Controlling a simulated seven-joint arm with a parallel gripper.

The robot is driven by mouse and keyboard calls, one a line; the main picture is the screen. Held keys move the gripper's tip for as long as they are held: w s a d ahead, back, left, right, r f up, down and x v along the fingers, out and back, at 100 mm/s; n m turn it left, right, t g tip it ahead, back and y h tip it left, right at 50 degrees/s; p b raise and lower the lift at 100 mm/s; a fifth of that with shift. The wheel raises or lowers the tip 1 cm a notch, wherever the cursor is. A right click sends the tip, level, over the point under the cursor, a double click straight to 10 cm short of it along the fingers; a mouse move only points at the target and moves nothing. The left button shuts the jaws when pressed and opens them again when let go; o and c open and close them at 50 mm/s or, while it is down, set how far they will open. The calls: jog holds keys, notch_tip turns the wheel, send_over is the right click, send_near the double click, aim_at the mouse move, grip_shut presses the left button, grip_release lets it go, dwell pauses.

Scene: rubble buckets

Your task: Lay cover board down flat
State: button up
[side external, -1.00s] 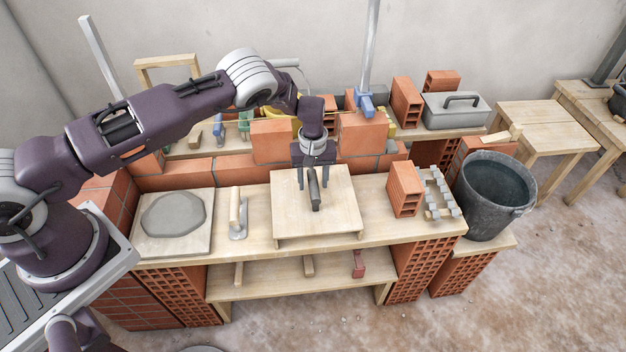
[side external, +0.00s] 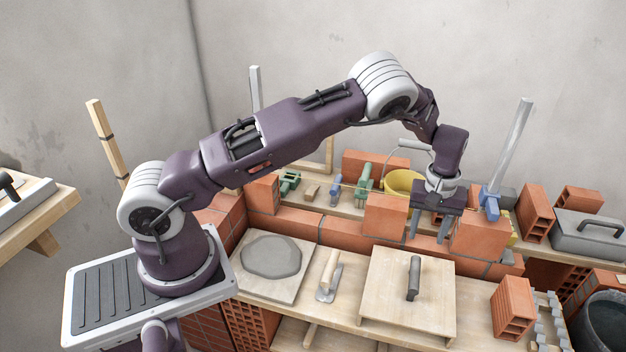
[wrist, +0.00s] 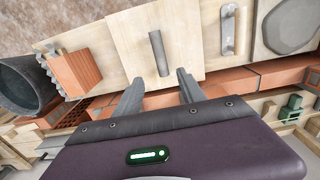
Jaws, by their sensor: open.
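The cover board (side external: 389,292) is a square pale wooden board with a dark bar handle (side external: 414,278) on top. It lies on the workbench and looks flat in the side view. It also shows in the wrist view (wrist: 188,38), handle up. My gripper (side external: 429,238) is open and empty. It is above and behind the board, near the low brick wall, apart from the handle. In the wrist view its two fingers (wrist: 160,85) point toward the board's back edge with nothing between them. What is under the board is hidden.
Left of the board are a trowel (side external: 329,276) and a mortar patch (side external: 271,256) on its own board. A hollow brick (side external: 513,308) and a bucket (side external: 603,325) stand to the right. Behind are a brick wall (side external: 341,231) and a yellow bucket (side external: 403,183).

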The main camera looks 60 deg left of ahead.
jog(key=s+r+m+t+h, duration=0.15)
jog(key=s+r, duration=0.45)
jog(key=r, duration=0.7)
jog(key=s+r+m+t+h, duration=0.15)
jog(key=s+r, duration=0.45)
jog(key=r, duration=0.6)
jog(key=s+r+m+t+y, duration=0.1)
jog(key=s+r+m, duration=0.1)
jog(key=s, duration=1)
jog(key=s+a+r+m+t+y, duration=0.1)
jog(key=s+m, duration=0.3)
jog(key=s, duration=0.8)
jog(key=shift+s+a+r+y, duration=0.2)
jog(key=shift+s+r+y, duration=0.05)
jog(key=shift+r+y, duration=0.35)
